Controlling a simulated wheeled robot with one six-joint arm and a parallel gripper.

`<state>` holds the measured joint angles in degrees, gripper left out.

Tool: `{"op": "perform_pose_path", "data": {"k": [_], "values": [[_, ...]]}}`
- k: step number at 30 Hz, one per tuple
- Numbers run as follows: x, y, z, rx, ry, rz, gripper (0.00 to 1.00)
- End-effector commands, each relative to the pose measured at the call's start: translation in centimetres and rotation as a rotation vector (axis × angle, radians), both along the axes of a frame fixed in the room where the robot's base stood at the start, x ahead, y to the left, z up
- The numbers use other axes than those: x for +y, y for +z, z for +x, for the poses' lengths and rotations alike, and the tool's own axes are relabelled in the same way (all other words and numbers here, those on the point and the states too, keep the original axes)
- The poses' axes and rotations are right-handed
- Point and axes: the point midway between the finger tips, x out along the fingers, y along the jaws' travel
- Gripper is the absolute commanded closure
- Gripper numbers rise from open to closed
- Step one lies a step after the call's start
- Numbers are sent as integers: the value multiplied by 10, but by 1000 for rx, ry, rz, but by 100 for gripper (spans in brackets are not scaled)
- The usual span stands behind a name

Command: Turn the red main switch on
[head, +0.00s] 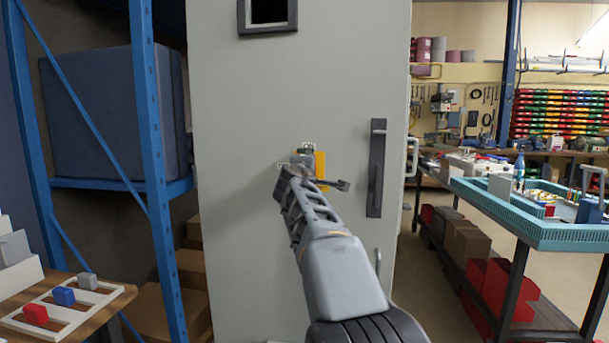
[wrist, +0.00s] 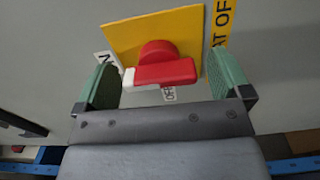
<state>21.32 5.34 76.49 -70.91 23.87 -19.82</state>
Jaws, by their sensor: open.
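The red main switch (wrist: 165,70) sits on a yellow plate (wrist: 125,35) in the wrist view. Its red bar handle lies nearly level in that picture, with a white tip at its left end. A partly hidden label ending in N is above left of the tip, and an OFF label is below the handle. My gripper (wrist: 160,62) is open, with one green finger on each side of the handle. Gaps show between fingers and handle. In the head view the yellow plate (head: 320,164) is mostly hidden behind my gripper (head: 303,163), and the switch cannot be made out.
The plate is on a tall grey cabinet (head: 235,200) with a dark vertical handle (head: 376,168) to the right. A blue shelf rack (head: 150,130) and a wooden table (head: 75,318) stand left. A teal-topped workbench (head: 530,228) stands right.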

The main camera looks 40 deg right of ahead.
Motion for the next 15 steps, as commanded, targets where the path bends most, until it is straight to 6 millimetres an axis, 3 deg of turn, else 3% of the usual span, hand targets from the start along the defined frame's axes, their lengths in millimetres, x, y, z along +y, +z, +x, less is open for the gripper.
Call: {"op": "perform_pose_path", "data": {"k": [15], "values": [[68,0,-70,-3,3,-1,4]]}}
